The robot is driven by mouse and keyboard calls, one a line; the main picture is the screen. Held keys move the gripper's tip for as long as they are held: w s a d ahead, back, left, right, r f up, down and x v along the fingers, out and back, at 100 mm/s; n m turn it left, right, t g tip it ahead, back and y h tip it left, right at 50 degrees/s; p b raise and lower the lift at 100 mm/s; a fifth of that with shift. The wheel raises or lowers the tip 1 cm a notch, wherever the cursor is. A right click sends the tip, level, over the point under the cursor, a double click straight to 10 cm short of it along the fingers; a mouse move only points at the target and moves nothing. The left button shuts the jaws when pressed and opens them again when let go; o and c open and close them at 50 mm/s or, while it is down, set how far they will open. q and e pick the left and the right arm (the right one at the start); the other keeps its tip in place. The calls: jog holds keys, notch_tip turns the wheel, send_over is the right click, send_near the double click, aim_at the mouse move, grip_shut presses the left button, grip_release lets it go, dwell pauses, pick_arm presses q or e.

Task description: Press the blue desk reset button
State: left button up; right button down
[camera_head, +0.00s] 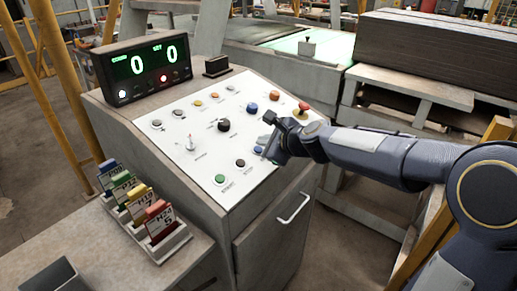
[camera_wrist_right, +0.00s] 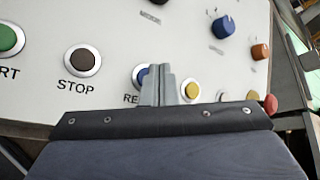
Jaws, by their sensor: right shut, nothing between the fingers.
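The blue reset button (camera_head: 258,149) sits in the lower right of the white control panel (camera_head: 180,153). In the right wrist view, the blue button (camera_wrist_right: 139,76) is partly hidden behind my fingers, and its label shows only "RE". My right gripper (camera_head: 267,155) reaches in from the right over the panel, beside the button. In the right wrist view its fingers (camera_wrist_right: 158,73) are shut together and empty, at the button's right edge. I cannot tell whether they touch it. My left gripper is not in view.
A black stop button (camera_head: 240,163) and a green start button (camera_head: 220,179) are left of the blue one. A blue knob (camera_head: 252,107), an orange knob (camera_head: 275,96) and a red button (camera_head: 302,107) are higher up. A display (camera_head: 145,68) reads 0 and 0. A card rack (camera_head: 177,243) stands lower left.

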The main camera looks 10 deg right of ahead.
jog(key=shift+f, duration=0.1)
dwell(0.6)
jog(key=shift+w+f+b, duration=0.1)
jog(key=shift+f+b, duration=0.2)
jog(key=shift+w+a+f+b, duration=0.1)
jog(key=shift+a+f+b, duration=0.05)
jog(key=shift+f+b, duration=0.2)
dwell(0.6)
jog(key=shift+s+r+p, duration=0.2)
jog(key=shift+r+p, duration=0.55)
jog(key=shift+p, duration=0.1)
jog(key=r+p, duration=0.3)
jog(key=s+d+r+p, duration=0.1)
jog(key=shift+r+p, duration=0.3)
jog(key=shift+r, duration=0.1)
